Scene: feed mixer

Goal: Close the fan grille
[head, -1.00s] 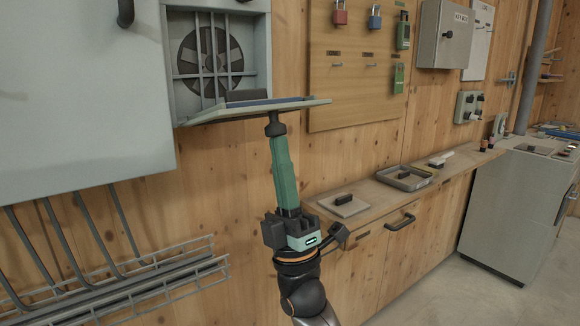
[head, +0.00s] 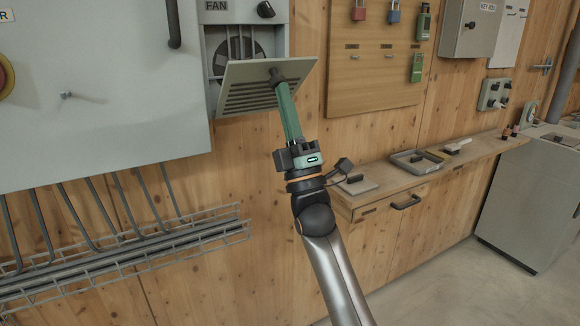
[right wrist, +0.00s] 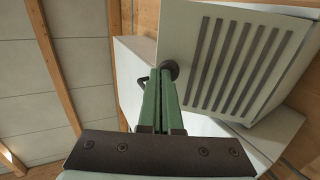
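The fan grille (head: 246,91) is a pale slatted panel hanging partly open and tilted at the lower front of the fan housing (head: 283,33). The dark fan (head: 238,48) shows behind its upper edge. A dark round knob (head: 276,76) is on the grille's outer face. My right gripper (head: 281,86) has its green fingers close together, with the tips at the knob; they seem shut and touching it, not around it. In the right wrist view the slatted grille (right wrist: 240,62) is at upper right and the knob (right wrist: 169,70) is at the fingertips. My left gripper is not in view.
A grey cabinet (head: 110,110) stands left of the fan. A wire tray (head: 130,260) runs along the wall below it. A padlock board (head: 375,65) and a wooden shelf (head: 430,178) with small items are to the right.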

